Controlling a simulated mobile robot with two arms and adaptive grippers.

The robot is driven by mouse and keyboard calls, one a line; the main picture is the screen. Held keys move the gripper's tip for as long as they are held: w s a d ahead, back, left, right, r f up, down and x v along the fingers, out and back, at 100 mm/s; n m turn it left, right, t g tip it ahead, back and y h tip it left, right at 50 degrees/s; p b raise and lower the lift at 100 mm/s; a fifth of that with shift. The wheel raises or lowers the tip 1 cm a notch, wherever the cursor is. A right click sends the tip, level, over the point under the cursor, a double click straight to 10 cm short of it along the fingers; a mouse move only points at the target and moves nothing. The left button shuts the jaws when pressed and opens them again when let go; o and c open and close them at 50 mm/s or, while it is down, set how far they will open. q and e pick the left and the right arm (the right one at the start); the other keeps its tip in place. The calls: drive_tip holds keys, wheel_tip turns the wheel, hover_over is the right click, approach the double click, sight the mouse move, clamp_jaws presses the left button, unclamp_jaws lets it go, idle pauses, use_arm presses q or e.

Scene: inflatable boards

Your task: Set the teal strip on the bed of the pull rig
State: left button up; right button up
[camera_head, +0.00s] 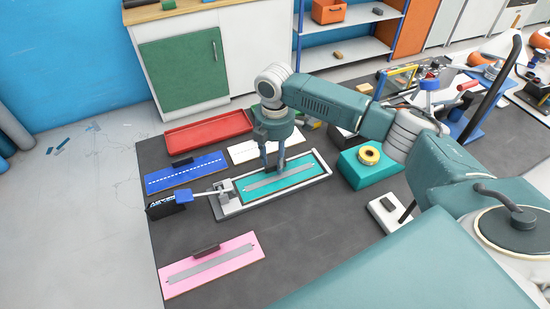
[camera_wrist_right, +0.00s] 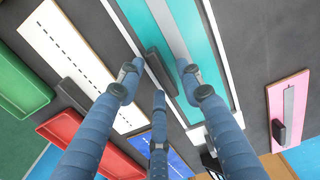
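The teal strip (camera_head: 258,196), with a grey band along it, lies flat on the bed of the pull rig (camera_head: 231,211), inside its pale frame. The strip also shows in the wrist view (camera_wrist_right: 205,50), with a dark block (camera_wrist_right: 160,70) on it. My right gripper (camera_head: 272,165) points down at the strip's far side. In the wrist view its blue fingers (camera_wrist_right: 158,80) are spread around the dark block, with gaps visible beside it. Contact at the fingertips is hard to tell. My left gripper is not in view.
A blue board (camera_head: 187,173) and a red tray (camera_head: 207,131) lie left of the rig, and a white board (camera_head: 252,151) behind. A pink board (camera_head: 212,264) lies in front. A teal box with a yellow roll (camera_head: 369,155) stands right. Dark mat between is clear.

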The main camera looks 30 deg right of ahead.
wheel_tip(320, 180, up, 12)
drive_tip(key=b, duration=0.2)
drive_tip(key=shift+r, duration=0.15)
idle(0.5)
